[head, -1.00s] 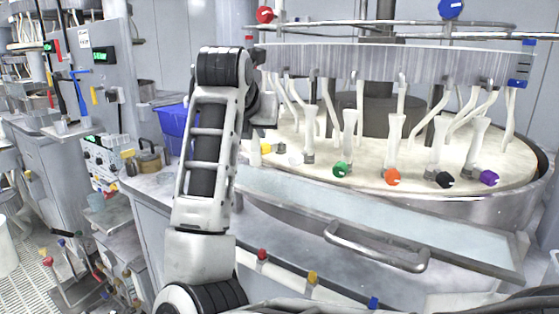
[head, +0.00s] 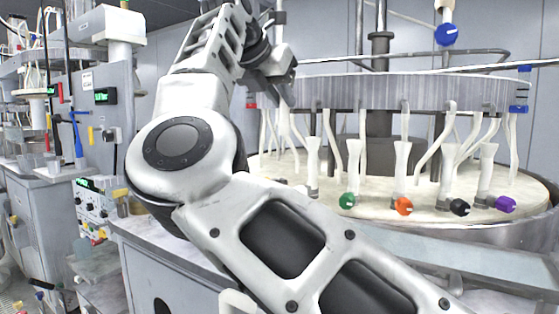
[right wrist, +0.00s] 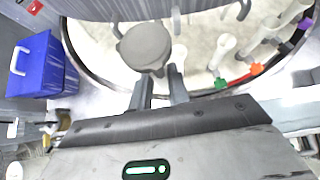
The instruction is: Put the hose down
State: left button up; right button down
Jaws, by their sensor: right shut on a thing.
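My right gripper (head: 286,82) is up at the left end of the ribbed ring (head: 400,92), mostly seen from behind. In the right wrist view its two grey fingers (right wrist: 161,78) are closed around a grey, round-ended piece (right wrist: 145,45). I take this to be the hose's end; no long hose run can be made out from it. The piece is held over the edge of the pale platen (right wrist: 195,50). In the head view it is hidden or too small to make out. My left gripper is not in view.
A blue bin (right wrist: 42,65) is at the left in the wrist view. Panels with green displays (head: 105,95) stand left.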

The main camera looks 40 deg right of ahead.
aim_at(281, 105)
jog(key=w+d, duration=0.1)
jog(key=w+d+f+p, duration=0.1)
jog(key=w+d, duration=0.1)
jog(key=shift+w+d+f, duration=0.1)
jog(key=shift+w+f, duration=0.15)
jog(key=shift+f, duration=0.1)
jog(key=shift+w+d+f, duration=0.6)
jog(key=shift+w+f, duration=0.15)
jog(key=shift+f, duration=1.1)
jog(key=shift+w+d+f, duration=0.55)
jog(key=shift+w+f, duration=0.25)
jog(key=shift+f, duration=1)
jog(key=shift+w+d+f, duration=0.6)
jog(key=shift+w+f, duration=0.15)
jog(key=shift+f, duration=1.1)
jog(key=c, duration=1.3)
grip_release()
jog(key=shift+c, duration=0.2)
